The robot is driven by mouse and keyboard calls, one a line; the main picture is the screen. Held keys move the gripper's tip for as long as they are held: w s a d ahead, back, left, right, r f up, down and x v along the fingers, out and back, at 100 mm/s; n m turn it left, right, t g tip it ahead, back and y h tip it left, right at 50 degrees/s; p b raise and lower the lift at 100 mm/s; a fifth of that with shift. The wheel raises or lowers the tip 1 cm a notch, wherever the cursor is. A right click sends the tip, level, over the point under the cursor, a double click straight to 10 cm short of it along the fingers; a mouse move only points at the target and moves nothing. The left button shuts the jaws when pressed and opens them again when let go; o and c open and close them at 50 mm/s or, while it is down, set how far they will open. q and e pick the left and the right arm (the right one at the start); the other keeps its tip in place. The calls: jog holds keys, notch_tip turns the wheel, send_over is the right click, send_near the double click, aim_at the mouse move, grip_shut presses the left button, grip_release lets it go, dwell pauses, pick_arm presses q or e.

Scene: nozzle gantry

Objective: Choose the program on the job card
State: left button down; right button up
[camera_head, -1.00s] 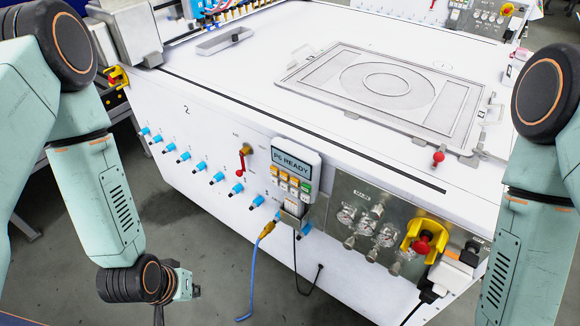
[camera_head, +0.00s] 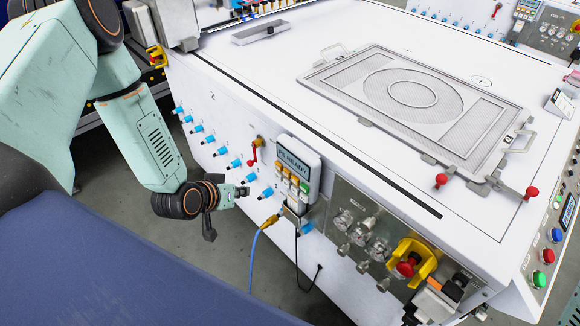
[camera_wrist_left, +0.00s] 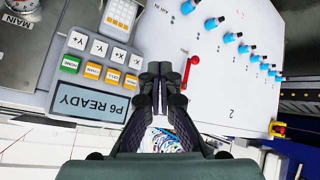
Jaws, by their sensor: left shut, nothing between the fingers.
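The control pendant (camera_head: 299,166) hangs on the front face of the white machine, its display reading "P6 READY". In the left wrist view the pendant (camera_wrist_left: 88,100) appears upside down, with a green button (camera_wrist_left: 70,64), several yellow-orange buttons and white axis keys below the display. My left gripper (camera_head: 244,191) is left of the pendant, apart from it in the head view. In the left wrist view its fingers (camera_wrist_left: 161,72) are together and empty, beside the pendant. A small white card stand (camera_head: 560,102) is at the far right; its text is unreadable. My right gripper is out of view.
Blue fittings (camera_head: 210,139) line the machine front, with a red lever (camera_head: 254,152) near the pendant. A blue cable (camera_head: 253,255) hangs below. Gauges (camera_head: 360,235) and a red knob in a yellow guard (camera_head: 408,262) are to the right.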

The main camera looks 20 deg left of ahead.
aim_at(279, 166)
pick_arm(q)
jog(key=w+d+b, duration=0.2)
jog(key=w+b, duration=0.3)
jog(key=w, duration=0.3)
jog(key=shift+d, duration=0.4)
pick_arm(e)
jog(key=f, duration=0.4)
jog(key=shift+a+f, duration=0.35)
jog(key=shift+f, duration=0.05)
pick_arm(q)
jog(key=shift+d, duration=0.1)
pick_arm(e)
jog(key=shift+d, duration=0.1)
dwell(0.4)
